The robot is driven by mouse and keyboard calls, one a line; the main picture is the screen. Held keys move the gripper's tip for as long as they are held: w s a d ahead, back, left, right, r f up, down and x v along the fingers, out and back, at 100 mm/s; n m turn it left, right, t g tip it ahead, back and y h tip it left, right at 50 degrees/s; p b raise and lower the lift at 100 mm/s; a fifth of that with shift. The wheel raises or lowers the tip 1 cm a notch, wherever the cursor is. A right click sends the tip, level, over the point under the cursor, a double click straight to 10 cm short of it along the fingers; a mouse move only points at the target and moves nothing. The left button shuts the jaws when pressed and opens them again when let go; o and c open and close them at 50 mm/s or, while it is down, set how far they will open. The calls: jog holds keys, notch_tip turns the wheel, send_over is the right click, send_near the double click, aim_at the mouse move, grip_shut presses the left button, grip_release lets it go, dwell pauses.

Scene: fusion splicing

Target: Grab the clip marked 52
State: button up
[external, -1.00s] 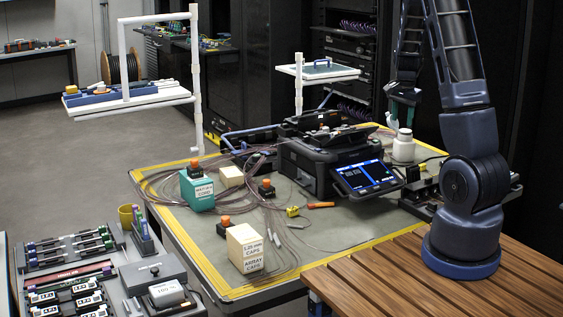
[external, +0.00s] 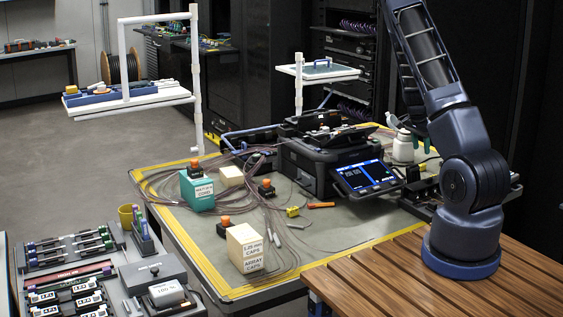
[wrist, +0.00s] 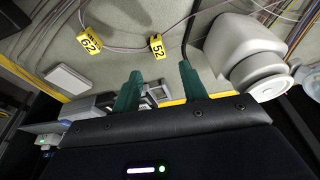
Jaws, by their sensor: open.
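The clip marked 52 (wrist: 157,47) is a small yellow tag with dark digits, on a thin cable on the grey mat in the wrist view. A second yellow clip (wrist: 89,40), whose marking looks like 62, lies to its left. My gripper (wrist: 160,78) has two green fingers, spread apart with nothing between them. The clip marked 52 appears just beyond the fingertips, between their lines, and is not touched. In the external view my gripper is mostly hidden behind my arm. A yellow clip (external: 292,211) lies on the mat there; its number is unreadable.
A white bottle (wrist: 245,50) stands close to the right finger in the wrist view; it also shows in the external view (external: 404,146). The black splicer (external: 322,150) with its lit screen sits left of my arm. Loose cables cross the mat.

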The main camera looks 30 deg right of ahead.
aim_at(422, 164)
jog(key=shift+a+x, duration=0.15)
jog(key=shift+x, duration=1.65)
jog(key=shift+a+x, duration=0.15)
jog(key=shift+x, duration=1.6)
jog(key=shift+f, duration=0.1)
grip_shut()
